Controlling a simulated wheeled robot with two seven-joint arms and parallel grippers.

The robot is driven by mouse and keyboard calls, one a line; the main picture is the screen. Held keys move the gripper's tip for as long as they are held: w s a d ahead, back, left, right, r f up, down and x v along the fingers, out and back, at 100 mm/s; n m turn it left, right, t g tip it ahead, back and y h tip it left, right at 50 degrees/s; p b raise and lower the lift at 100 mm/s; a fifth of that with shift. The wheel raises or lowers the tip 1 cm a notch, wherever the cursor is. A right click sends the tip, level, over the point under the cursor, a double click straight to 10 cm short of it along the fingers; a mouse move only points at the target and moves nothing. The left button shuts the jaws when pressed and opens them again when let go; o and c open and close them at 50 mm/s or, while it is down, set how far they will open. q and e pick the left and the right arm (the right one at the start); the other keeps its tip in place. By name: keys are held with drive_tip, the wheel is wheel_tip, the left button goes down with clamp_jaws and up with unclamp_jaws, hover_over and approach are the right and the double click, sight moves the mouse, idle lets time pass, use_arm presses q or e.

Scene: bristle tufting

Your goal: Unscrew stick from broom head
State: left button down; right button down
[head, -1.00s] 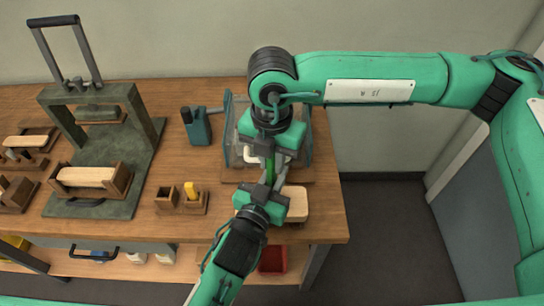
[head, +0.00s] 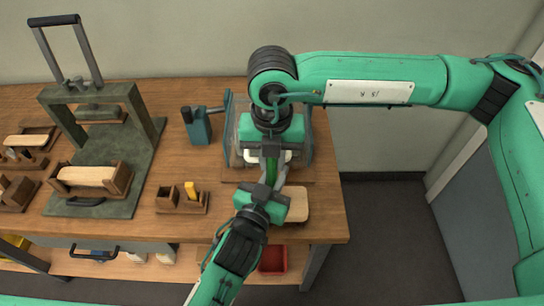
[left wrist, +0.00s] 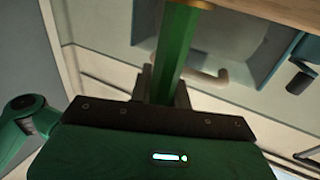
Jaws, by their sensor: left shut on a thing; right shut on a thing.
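A green stick (head: 271,169) runs between my two grippers above the right part of the bench. It shows large and faceted in the left wrist view (left wrist: 181,50). My left gripper (head: 268,188), coming from below, is shut on the stick's near part. My right gripper (head: 271,151), coming from above, appears shut on its far part; its fingertips are partly hidden. A pale wooden block (head: 295,205), possibly the broom head, lies partly behind my left gripper. I cannot tell whether the stick joins it.
A clear-sided fixture (head: 309,140) stands behind my grippers. A teal device (head: 198,127) and small wooden holders (head: 168,198) stand left of them. A press (head: 135,110) with a wooden block (head: 88,176) is farther left. A red bin (head: 273,259) sits below. Bare bench (head: 215,170) lies between.

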idle(0.7)
drive_tip(key=c, duration=1.3)
unclamp_jaws()
drive_tip(key=shift+o, duration=0.5)
drive_tip(key=shift+r, duration=2.35)
wheel_tip(320, 180, up, 7)
drive_tip(key=s+m+t, duration=0.2)
drive_tip(key=m, duration=0.2)
wheel_tip(320, 180, down, 12)
drive_tip(key=w, duration=0.2)
drive_tip(key=shift+r+h, duration=0.25)
drive_tip(key=shift+h, duration=0.05)
